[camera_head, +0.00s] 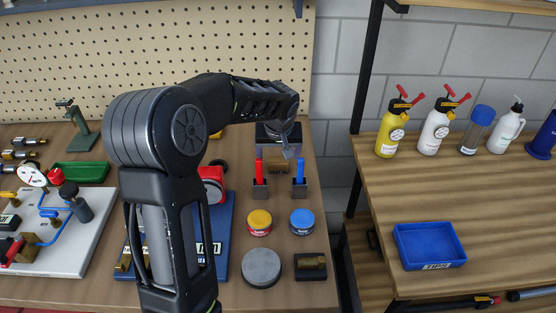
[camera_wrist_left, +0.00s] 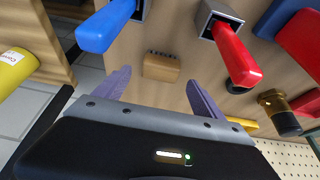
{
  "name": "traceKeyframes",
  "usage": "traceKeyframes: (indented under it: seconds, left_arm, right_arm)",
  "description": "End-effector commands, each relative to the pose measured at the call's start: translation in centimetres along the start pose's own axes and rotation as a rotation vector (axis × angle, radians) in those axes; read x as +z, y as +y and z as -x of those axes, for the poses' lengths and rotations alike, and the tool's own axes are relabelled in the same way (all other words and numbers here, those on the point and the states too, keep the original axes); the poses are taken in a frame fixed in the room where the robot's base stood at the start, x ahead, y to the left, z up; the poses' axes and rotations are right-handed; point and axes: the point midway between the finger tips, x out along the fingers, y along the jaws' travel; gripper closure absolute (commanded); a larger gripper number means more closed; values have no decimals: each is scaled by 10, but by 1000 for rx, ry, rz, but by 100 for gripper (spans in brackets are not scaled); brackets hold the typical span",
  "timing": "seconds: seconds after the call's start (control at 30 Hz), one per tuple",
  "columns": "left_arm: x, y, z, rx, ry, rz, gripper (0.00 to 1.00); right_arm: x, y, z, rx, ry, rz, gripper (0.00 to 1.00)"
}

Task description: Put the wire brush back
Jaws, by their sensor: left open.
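A red-handled tool (camera_head: 260,172) and a blue-handled tool (camera_head: 299,173) stand upright in two small grey holders on the bench. Both handles also show in the left wrist view, blue (camera_wrist_left: 105,27) and red (camera_wrist_left: 236,55). No bristles show, so I cannot tell whether either is the wire brush. My left gripper (camera_head: 286,151) is above the bench behind the holders, its fingers partly hidden by my arm. My right gripper is out of view.
In front of the holders are a yellow-lid tin (camera_head: 259,222), a blue-lid tin (camera_head: 302,222), a grey disc (camera_head: 261,267) and a dark block (camera_head: 310,266). Several bottles and a blue tray (camera_head: 429,246) are on the right table, across a gap. A pegboard (camera_head: 200,60) stands behind.

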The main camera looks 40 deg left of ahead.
Motion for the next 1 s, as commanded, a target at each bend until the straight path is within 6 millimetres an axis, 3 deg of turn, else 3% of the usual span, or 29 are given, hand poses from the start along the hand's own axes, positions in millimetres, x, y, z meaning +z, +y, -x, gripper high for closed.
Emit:
traceKeyframes:
  seconds: [0.2, 0.4, 1.0]
  left_arm:
    - [0, 0, 46, 3, 3, 0, 20]
    - [0, 0, 67, 1, 0, 0, 20]
    - [0, 0, 70, 0, -1, 0, 20]
  right_arm:
    - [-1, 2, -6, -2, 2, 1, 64]
    - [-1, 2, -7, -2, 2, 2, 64]
    - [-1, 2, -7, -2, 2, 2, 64]
